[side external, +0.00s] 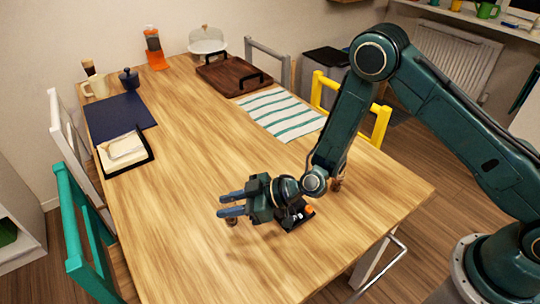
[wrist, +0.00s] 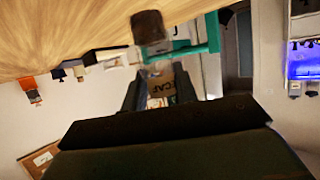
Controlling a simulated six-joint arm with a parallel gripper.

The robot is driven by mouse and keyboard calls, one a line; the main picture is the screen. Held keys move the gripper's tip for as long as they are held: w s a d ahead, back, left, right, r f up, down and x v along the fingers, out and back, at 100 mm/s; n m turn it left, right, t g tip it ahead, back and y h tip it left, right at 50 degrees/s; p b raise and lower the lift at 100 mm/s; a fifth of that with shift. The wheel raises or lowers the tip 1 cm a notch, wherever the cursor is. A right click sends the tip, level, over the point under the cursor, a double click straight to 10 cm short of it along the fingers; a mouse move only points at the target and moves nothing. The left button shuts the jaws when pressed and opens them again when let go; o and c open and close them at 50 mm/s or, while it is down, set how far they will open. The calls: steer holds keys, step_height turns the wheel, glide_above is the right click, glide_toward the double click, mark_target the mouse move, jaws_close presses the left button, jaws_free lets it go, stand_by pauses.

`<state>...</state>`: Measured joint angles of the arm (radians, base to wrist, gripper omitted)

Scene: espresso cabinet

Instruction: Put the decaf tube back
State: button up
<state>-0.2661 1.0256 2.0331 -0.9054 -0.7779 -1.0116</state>
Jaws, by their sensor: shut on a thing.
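My gripper (side external: 227,204) points left, low over the near part of the wooden table. It is shut on the decaf tube. The tube's lower brown end (side external: 232,222) shows just below the fingers in the side view. A small black holder (side external: 299,218) with white and orange items stands behind the gripper, partly hidden by my arm.
The wooden table (side external: 190,150) is clear to the left of the gripper. A striped cloth (side external: 282,113), a brown tray (side external: 230,74), a dark blue mat (side external: 120,116) and a black tray with a pale item (side external: 124,150) lie farther off. Teal (side external: 72,215) and yellow (side external: 378,125) chairs stand at the edges.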

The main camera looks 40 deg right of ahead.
steer(key=shift+f, duration=0.15)
steer(key=shift+f, duration=1.75)
steer(key=shift+f, duration=0.15)
steer(key=o, duration=1)
steer(key=shift+r, duration=0.2)
steer(key=shift+v, duration=5.95)
